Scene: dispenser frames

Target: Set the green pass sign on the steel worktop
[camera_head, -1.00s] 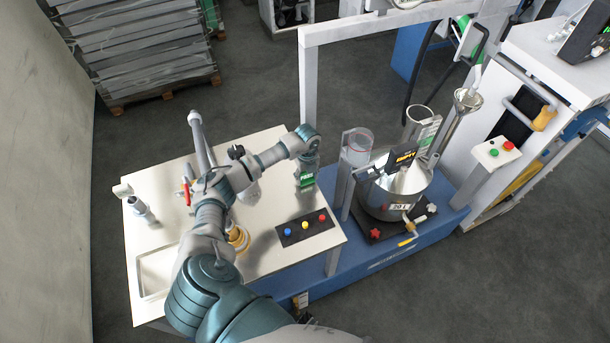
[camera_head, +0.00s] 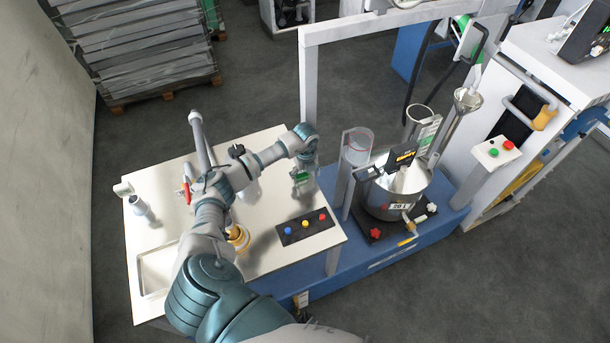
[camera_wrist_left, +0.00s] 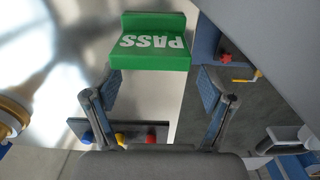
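The green pass sign (camera_head: 301,175) is at the right side of the pale steel worktop (camera_head: 268,205), partly hidden by my left gripper (camera_head: 301,187). In the left wrist view, the sign (camera_wrist_left: 150,45) shows white PASS lettering upside down. It lies just beyond the fingertips of my left gripper (camera_wrist_left: 158,85). The two fingers are spread with a clear gap, and neither is closed on the sign. Whether the sign's base touches the worktop is hard to tell. My right gripper is out of view.
A black button panel (camera_head: 305,228) with blue, yellow and red buttons lies in front of the sign. A clear cylinder (camera_head: 357,147) and a steel pot (camera_head: 391,198) stand to the right. A grey post of the frame (camera_head: 308,85) rises behind. Bare worktop lies left of the sign.

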